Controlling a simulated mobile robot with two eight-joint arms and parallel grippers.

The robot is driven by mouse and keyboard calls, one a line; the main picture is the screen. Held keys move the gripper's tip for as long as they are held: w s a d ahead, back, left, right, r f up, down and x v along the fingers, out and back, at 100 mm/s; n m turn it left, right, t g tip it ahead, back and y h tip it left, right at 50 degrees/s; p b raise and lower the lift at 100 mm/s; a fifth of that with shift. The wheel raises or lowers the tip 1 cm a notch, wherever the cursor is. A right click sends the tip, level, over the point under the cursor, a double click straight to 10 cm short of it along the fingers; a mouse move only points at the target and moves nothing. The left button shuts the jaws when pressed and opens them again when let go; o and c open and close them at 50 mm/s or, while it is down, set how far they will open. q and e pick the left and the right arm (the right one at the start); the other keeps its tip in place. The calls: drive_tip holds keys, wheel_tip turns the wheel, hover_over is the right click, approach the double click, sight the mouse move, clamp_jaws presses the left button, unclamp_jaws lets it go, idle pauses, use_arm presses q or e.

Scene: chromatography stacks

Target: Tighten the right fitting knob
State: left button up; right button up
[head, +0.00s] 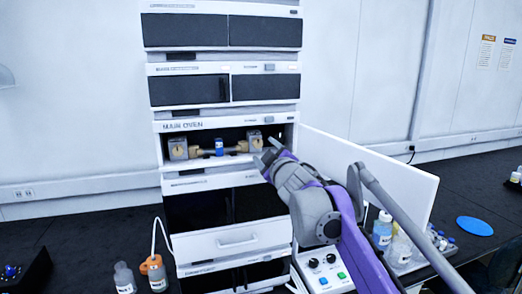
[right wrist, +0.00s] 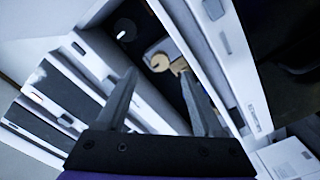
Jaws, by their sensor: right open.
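The open main oven (head: 228,126) in the instrument stack holds two pale blocks, each with a tan fitting knob, and a blue-banded column between them. The right fitting knob (head: 256,142) is on the right-hand block, close to the oven's right edge. My right gripper (head: 266,154) is at the right side of the oven opening, just right of and below that knob. In the right wrist view, the gripper (right wrist: 160,80) is open, with its two fingers apart. A tan knob (right wrist: 160,62) shows beyond the gap between the fingertips, not gripped. My left gripper is out of view.
The oven's white door (head: 385,175) stands open to the right, beside my right arm. A tray of bottles (head: 403,252) and a control box (head: 322,268) are at lower right. Two bottles (head: 156,275) stand at lower left. A blue disc (head: 474,226) lies on the right bench.

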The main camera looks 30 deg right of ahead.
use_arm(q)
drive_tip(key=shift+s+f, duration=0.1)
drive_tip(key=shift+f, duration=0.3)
use_arm(e)
drive_tip(key=v, duration=0.5)
